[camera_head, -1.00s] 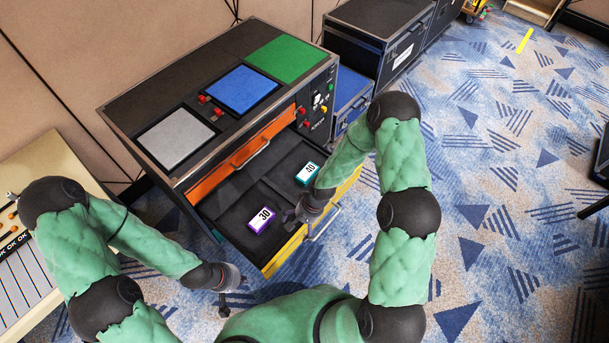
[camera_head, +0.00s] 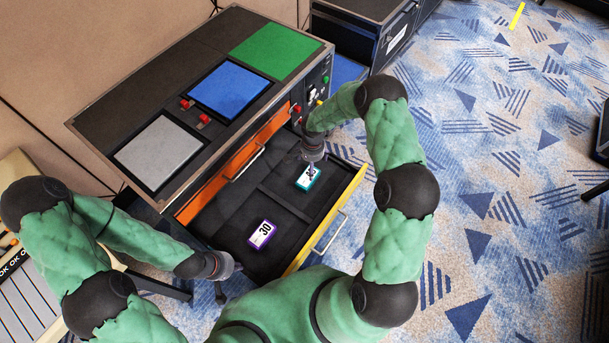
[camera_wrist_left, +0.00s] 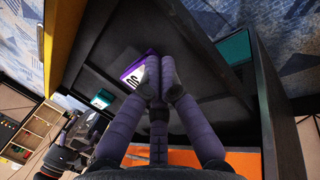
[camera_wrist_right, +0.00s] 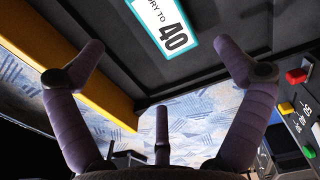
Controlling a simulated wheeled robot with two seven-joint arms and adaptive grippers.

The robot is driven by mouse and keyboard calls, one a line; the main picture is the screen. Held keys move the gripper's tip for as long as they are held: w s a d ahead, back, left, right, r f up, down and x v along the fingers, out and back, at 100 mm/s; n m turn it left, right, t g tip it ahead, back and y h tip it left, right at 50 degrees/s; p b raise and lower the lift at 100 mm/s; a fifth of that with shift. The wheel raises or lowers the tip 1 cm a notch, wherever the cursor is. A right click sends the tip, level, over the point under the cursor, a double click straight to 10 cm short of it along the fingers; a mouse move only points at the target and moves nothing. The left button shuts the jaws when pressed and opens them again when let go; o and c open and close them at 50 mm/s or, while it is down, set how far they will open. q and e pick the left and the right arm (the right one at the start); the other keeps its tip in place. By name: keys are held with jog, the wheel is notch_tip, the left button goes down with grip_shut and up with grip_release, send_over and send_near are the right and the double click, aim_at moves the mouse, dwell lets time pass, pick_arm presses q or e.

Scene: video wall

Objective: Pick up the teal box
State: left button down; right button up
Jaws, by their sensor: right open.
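The teal box (camera_head: 308,179), with a white label, lies in the open drawer near its right end. In the right wrist view the teal box (camera_wrist_right: 166,25) shows its "40" label beyond the fingertips. My right gripper (camera_head: 311,168) is open above the box and hides part of it in the head view. Its fingers (camera_wrist_right: 158,47) are spread wide with nothing between them. My left gripper (camera_head: 222,292) hangs outside the drawer's front left corner. Its fingers (camera_wrist_left: 160,80) are together and empty in the left wrist view, overlapping the purple box behind them.
The yellow drawer front (camera_head: 328,220) is on the near right side. The console (camera_head: 190,55) stands above the drawer. Open carpet (camera_head: 500,200) lies to the right.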

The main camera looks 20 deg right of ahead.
aim_at(308, 179)
notch_tip(308, 179, down, 6)
jog(key=shift+r+b, duration=0.25)
jog(key=shift+b, duration=0.6)
jog(key=f, duration=0.1)
jog(key=f+b, duration=0.1)
jog(key=f, duration=0.1)
jog(key=f+b, duration=0.1)
jog(key=shift+s+a+f, duration=0.2)
jog(key=shift+a+f, duration=0.05)
jog(key=shift+f, duration=0.3)
jog(key=c, duration=1.2)
